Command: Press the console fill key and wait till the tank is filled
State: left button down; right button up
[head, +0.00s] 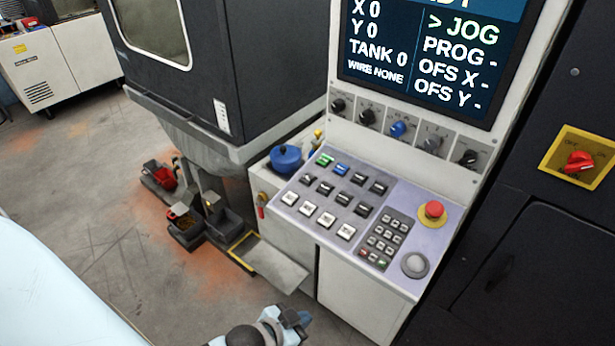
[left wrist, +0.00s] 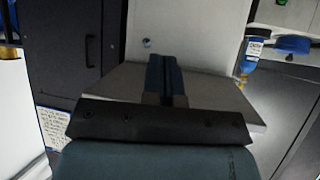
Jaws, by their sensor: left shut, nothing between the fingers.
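The console (head: 375,230) has a sloped panel with rows of black and white keys, plus one green key (head: 325,160) and one blue key (head: 341,169). The key labels are too small to read, so I cannot tell which is the fill key. The screen (head: 430,60) above it reads TANK 0, X 0, Y 0, WIRE NONE and JOG. My left gripper (head: 303,318) is low at the bottom of the head view, below and apart from the key panel. In the left wrist view its blue fingers (left wrist: 165,78) are together and empty. My right gripper is not in view.
A red stop button (head: 432,211) and a number pad (head: 384,238) sit at the panel's right. Several knobs (head: 398,129) line up under the screen. A grey plate (head: 270,264) juts out left of the console. A red rotary switch (head: 579,162) is at the right.

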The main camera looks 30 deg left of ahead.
pick_arm(q)
jog(key=w+a+r+m, duration=0.1)
jog(key=w+r+m, duration=0.1)
jog(key=w+r, duration=0.2)
jog(key=w+a+r+m+g+h+p, duration=0.1)
jog(key=w+r+m, duration=0.2)
jog(key=w+r, duration=0.2)
jog(key=w+a+r+m+h+p, duration=0.1)
jog(key=w+r+m, duration=0.1)
jog(key=w+r, duration=0.2)
jog(key=shift+w+a+r+g, duration=0.1)
jog(key=shift+a+r+g, duration=0.1)
jog(key=shift+r, duration=0.65)
jog(key=shift+w+a+r+g, duration=0.1)
jog(key=shift+a+r, duration=0.05)
jog(key=shift+r, duration=0.65)
jog(key=w+a+r+m, duration=0.1)
jog(key=w+a+r, duration=0.1)
jog(key=w+a+r+m, duration=0.1)
jog(key=w+a+r, duration=0.1)
jog(key=shift+w+r+m, duration=0.1)
jog(key=shift+w+m, duration=0.15)
jog(key=shift+m, duration=0.05)
jog(key=w+a+r+m+t, duration=0.1)
jog(key=w+a+r, duration=0.4)
jog(key=a+r, duration=0.2)
jog(key=shift+a+m, duration=0.4)
jog(key=shift+a, duration=0.3)
jog(key=shift+w, duration=0.2)
